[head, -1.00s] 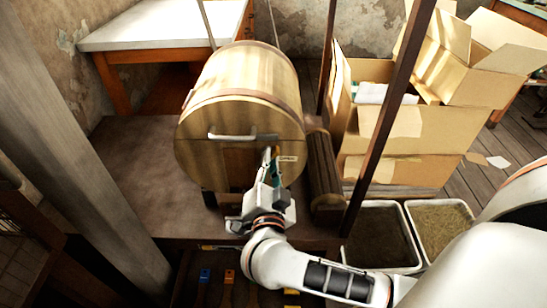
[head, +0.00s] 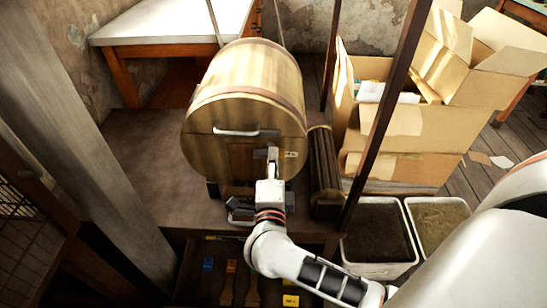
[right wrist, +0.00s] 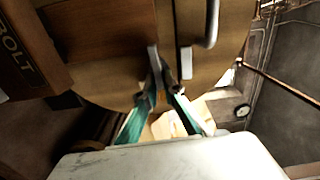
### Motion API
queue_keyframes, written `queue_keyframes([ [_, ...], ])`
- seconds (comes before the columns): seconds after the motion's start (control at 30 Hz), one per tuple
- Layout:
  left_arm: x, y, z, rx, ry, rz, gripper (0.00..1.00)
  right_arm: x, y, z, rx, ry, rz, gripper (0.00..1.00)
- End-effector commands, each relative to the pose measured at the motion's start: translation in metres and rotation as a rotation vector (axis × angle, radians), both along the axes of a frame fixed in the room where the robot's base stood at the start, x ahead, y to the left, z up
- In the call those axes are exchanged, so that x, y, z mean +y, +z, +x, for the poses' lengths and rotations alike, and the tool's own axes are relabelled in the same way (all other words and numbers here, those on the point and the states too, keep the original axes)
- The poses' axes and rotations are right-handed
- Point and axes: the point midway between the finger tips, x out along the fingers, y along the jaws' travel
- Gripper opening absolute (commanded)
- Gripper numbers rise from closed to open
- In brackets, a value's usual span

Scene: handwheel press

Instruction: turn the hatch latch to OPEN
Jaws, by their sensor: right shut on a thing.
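The wooden drum (head: 245,95) lies on its side, with a round end facing me. A pale handle (head: 236,132) spans its hatch panel (head: 238,158). The metal latch (head: 272,153) is right of the panel, beside a small pale label (head: 291,154) too small to read. My right gripper (head: 272,170) is at the latch, its fingers mostly hidden in the head view. In the right wrist view, the teal-sided fingers (right wrist: 165,92) are closed around the end of the pale latch lever (right wrist: 154,60). My left gripper is not in view.
A dark upright post (head: 388,115) stands right of the drum, near a ribbed roller (head: 323,165). Open cardboard boxes (head: 405,135) and two filled trays (head: 378,240) are further right. A board marked BOLT (right wrist: 18,45) shows in the right wrist view.

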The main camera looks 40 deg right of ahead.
Motion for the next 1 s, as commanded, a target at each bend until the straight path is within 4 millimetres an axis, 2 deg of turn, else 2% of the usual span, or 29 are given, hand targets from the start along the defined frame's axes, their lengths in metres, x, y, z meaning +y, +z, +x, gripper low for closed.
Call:
queue_keyframes([
  [0.73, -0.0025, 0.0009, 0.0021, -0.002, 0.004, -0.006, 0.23, -0.001, -0.0021, -0.0009, -0.048, -0.003, 0.067, 0.0],
  [0.77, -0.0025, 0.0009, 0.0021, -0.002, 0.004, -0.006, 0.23, -0.001, -0.0021, -0.0009, -0.048, -0.003, 0.067, 0.16],
  [0.8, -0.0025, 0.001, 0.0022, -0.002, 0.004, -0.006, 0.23, -0.0009, -0.002, -0.0008, -0.048, -0.003, 0.067, 0.25],
  [1.0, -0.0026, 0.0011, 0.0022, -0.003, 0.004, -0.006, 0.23, -0.0005, -0.0017, -0.0004, -0.049, -0.002, 0.066, 0.25],
])
